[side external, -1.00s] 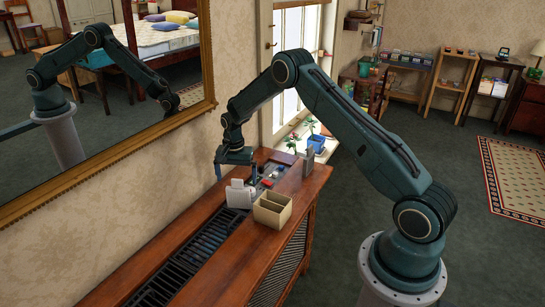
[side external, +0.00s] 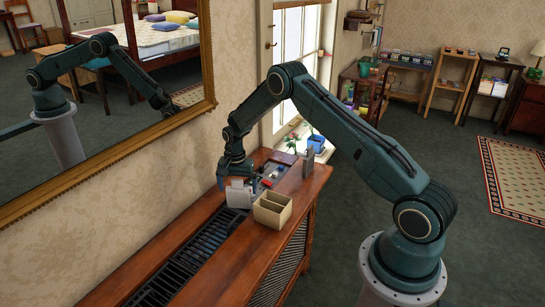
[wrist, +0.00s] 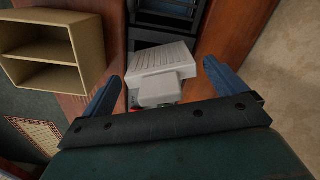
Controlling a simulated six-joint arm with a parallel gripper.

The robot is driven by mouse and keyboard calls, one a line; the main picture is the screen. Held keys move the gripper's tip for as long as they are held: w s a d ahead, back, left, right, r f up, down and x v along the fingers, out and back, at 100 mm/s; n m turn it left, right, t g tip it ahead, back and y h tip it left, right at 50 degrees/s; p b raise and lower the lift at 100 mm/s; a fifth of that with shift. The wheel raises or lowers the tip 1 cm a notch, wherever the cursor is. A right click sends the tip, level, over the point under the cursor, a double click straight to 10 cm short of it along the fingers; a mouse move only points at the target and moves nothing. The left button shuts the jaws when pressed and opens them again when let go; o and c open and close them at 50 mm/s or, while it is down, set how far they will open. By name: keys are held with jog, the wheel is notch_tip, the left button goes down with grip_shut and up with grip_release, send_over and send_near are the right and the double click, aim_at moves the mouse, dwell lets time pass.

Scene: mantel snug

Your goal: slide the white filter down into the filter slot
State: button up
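The white filter (wrist: 160,60), a pale block with a ribbed face and a smaller grey-white tab, lies between my fingers in the wrist view. In the side view the white filter (side external: 239,193) stands at the cabinet's dark recessed strip, just below my gripper (side external: 236,176). In the wrist view my gripper (wrist: 165,85) is open, with one blue finger on each side of the filter and gaps to both. The filter slot cannot be made out for certain; dark openings (wrist: 165,20) lie just beyond the filter. The filter's underside is hidden.
A tan two-compartment box (side external: 272,209) stands on the wooden cabinet (side external: 225,265) right beside the filter. Small red and blue items (side external: 268,180) lie behind it, near a grey upright piece (side external: 308,162). A black grille (side external: 190,255) runs toward the front. The wall and mirror (side external: 120,90) flank the left.

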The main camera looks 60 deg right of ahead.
jog(key=c, duration=0.9)
jog(key=shift+r, duration=0.15)
notch_tip(320, 180, up, 20)
jog(key=shift+f, duration=0.1)
jog(key=shift+f, duration=0.1)
dwell(0.5)
notch_tip(320, 180, down, 13)
jog(key=m, duration=0.4)
